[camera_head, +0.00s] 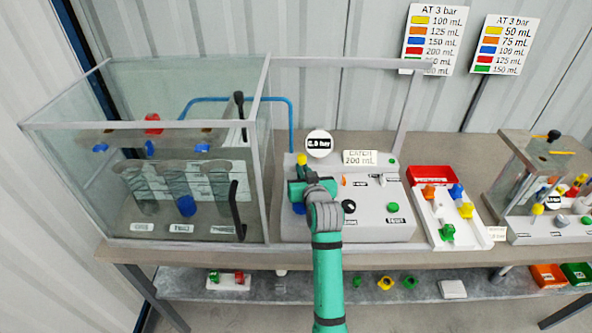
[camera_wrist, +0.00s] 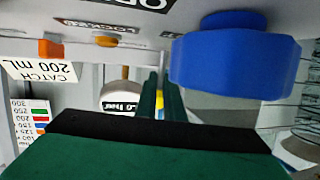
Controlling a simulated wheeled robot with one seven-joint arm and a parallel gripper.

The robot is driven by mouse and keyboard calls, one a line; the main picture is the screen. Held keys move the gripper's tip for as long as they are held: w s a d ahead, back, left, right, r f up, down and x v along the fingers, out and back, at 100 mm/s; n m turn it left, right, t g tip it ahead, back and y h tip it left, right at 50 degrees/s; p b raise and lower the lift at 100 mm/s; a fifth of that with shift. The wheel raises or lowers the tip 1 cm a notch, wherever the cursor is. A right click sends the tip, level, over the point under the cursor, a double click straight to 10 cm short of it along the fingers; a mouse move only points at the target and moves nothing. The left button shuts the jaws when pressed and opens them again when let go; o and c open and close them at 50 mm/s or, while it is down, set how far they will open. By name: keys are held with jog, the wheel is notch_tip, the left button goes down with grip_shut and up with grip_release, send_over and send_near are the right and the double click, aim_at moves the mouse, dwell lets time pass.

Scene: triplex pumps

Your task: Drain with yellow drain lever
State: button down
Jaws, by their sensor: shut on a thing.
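My gripper (camera_head: 299,182) reaches over the left part of the grey control console (camera_head: 374,226). In the wrist view its two green fingers (camera_wrist: 163,85) are close together, and a yellow patch shows between them. I take this as the yellow drain lever (camera_wrist: 160,101), with the fingers shut on it. In the head view a yellow piece (camera_head: 301,159) shows just beyond the gripper; the rest is hidden behind the gripper. A large blue knob (camera_wrist: 235,66) is close beside the fingers in the wrist view.
A glass tank (camera_head: 75,150) with funnels stands left of the console. A tray of coloured parts (camera_head: 435,205) lies right of the console.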

jog(key=shift+r, duration=0.6)
jog(key=c, duration=1.7)
grip_release()
jog(key=shift+s+d, duration=0.1)
jog(key=shift+d, duration=0.05)
jog(key=shift+f, duration=0.2)
jog(key=v, duration=1)
jog(key=shift+s+r, duration=0.1)
jog(key=shift+s, duration=0.3)
